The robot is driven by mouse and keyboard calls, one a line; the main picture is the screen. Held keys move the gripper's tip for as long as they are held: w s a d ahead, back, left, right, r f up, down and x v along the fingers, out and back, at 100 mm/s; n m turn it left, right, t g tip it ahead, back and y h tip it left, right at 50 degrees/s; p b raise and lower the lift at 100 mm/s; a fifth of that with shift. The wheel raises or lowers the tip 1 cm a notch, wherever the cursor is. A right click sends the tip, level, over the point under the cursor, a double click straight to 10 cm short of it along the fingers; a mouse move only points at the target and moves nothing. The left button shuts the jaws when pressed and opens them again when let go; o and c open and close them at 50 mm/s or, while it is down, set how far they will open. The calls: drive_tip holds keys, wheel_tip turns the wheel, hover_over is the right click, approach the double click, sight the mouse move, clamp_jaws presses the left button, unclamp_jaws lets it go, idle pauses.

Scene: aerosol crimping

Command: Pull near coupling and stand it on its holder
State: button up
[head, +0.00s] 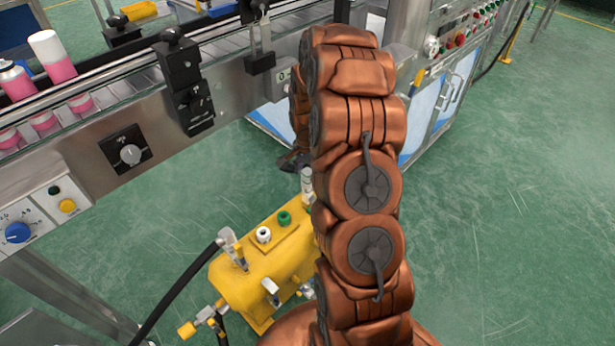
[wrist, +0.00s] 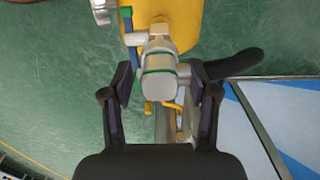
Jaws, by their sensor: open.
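A yellow block (head: 262,277) stands low beside the conveyor in the head view, and its yellow body (wrist: 175,20) tops the wrist view. One metal coupling (head: 232,246) with a black hose is at its left end; another metal fitting (head: 307,182) rises at its far end under my gripper. A white-topped post (head: 263,235) and a green-topped post (head: 284,218) stand on it. My gripper (head: 294,162) is mostly hidden by my arm. In the wrist view my open gripper (wrist: 167,83) has one finger on each side of a grey coupling (wrist: 158,66) with green bands; contact is unclear.
The conveyor (head: 110,130) with pink-and-white cans (head: 50,55) runs along the left and back. A control cabinet (head: 440,80) stands behind. In the wrist view a black hose (wrist: 237,64) extends right from the coupling. Green floor (head: 510,200) is clear at right.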

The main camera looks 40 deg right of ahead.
sight(307, 171)
drive_tip(key=shift+c, duration=0.2)
clamp_jaws()
idle(0.3)
drive_tip(key=shift+r, duration=0.1)
drive_tip(key=shift+r+p, duration=0.5)
drive_tip(key=shift+r, duration=2.4)
